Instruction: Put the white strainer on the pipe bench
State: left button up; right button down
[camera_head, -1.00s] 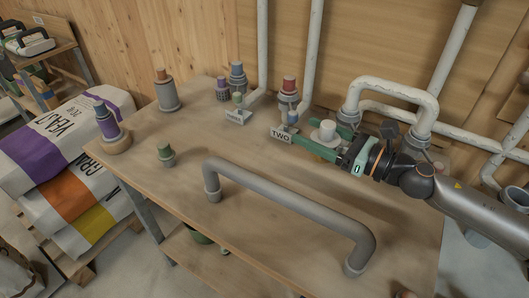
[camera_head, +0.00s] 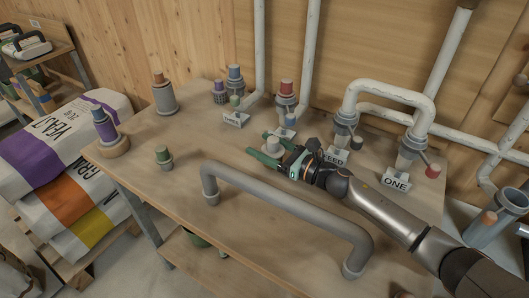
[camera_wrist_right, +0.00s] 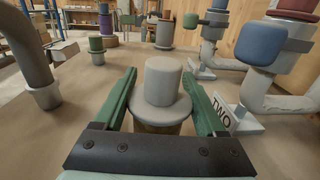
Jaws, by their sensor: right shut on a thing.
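The white strainer (camera_head: 272,144), a short pale cylinder on a wide flange, is between the fingers of my right gripper (camera_head: 262,143). In the right wrist view the strainer (camera_wrist_right: 162,88) stands upright, with a green finger on each side and a brownish lower part under the flange. My right gripper is shut on it. The wooden pipe bench (camera_head: 205,125) lies beneath it; I cannot tell whether the strainer's underside touches the top. My left gripper is not in view.
A grey bent pipe (camera_head: 280,210) arches along the bench's front. Behind the gripper are capped fittings and the TWO sign (camera_wrist_right: 228,115). FEED (camera_head: 334,158) and ONE (camera_head: 396,181) signs stand to the right. A small green-capped fitting (camera_head: 164,158) is left. The middle-left top is clear.

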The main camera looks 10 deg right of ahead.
jog(key=shift+f, duration=0.85)
jog(key=shift+f, duration=0.25)
grip_release()
jog(key=shift+r, duration=0.1)
jog(key=shift+r, duration=0.2)
jog(key=b+v, duration=0.1)
jog(key=v, duration=1.1)
jog(key=shift+d+f, duration=0.1)
